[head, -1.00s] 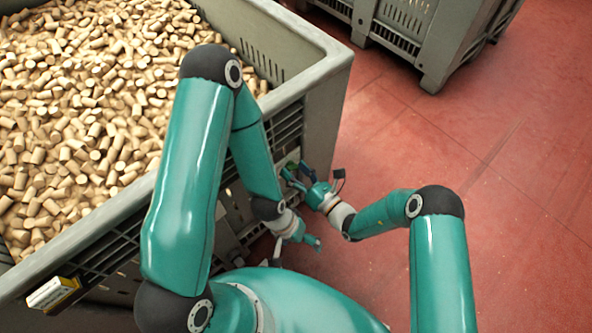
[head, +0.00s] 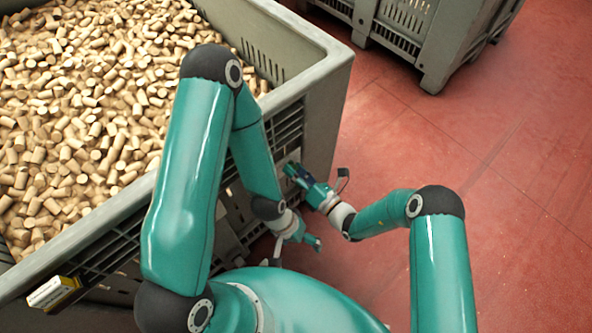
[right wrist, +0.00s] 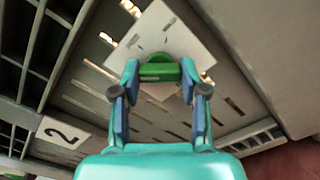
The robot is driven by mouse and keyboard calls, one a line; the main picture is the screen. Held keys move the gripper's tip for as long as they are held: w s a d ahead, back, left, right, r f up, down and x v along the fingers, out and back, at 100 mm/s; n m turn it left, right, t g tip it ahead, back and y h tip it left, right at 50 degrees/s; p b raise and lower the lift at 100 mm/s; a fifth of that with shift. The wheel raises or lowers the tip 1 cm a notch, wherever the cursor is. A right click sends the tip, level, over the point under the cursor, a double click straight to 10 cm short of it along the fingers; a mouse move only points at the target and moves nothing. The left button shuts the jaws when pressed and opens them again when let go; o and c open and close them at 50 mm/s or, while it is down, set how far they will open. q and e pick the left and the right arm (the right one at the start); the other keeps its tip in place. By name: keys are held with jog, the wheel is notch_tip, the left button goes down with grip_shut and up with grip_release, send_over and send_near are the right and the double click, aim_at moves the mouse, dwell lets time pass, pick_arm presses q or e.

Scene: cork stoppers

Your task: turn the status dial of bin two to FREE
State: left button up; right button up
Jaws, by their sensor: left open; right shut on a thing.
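The status dial is a green knob (right wrist: 160,72) on a white square plate (right wrist: 168,32) on the bin's side, seen in the right wrist view. A label with a 2 (right wrist: 62,133) is on the bin beside it. My right gripper (right wrist: 160,80) is shut on the knob, one finger at each end. The plate looks tilted in this view, and I cannot read its markings. In the head view my right gripper (head: 291,170) is against the bin's side and hides the dial. My left gripper (head: 316,243) is open and empty below it, beside the bin.
The grey bin (head: 322,95) is full of cork stoppers (head: 90,100). A white and yellow box (head: 52,291) sits at its near rim. Another grey bin (head: 432,60) stands at the back. The red floor (head: 480,150) on the right is clear.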

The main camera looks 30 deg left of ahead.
jog(key=m, duration=0.8)
jog(key=shift+w+d+m, duration=0.1)
jog(key=shift+w+m, duration=0.05)
jog(key=shift+m, duration=0.25)
jog(key=o, duration=1.1)
jog(key=shift+f, duration=0.1)
jog(key=shift+o, duration=0.2)
jog(key=v, duration=1.2)
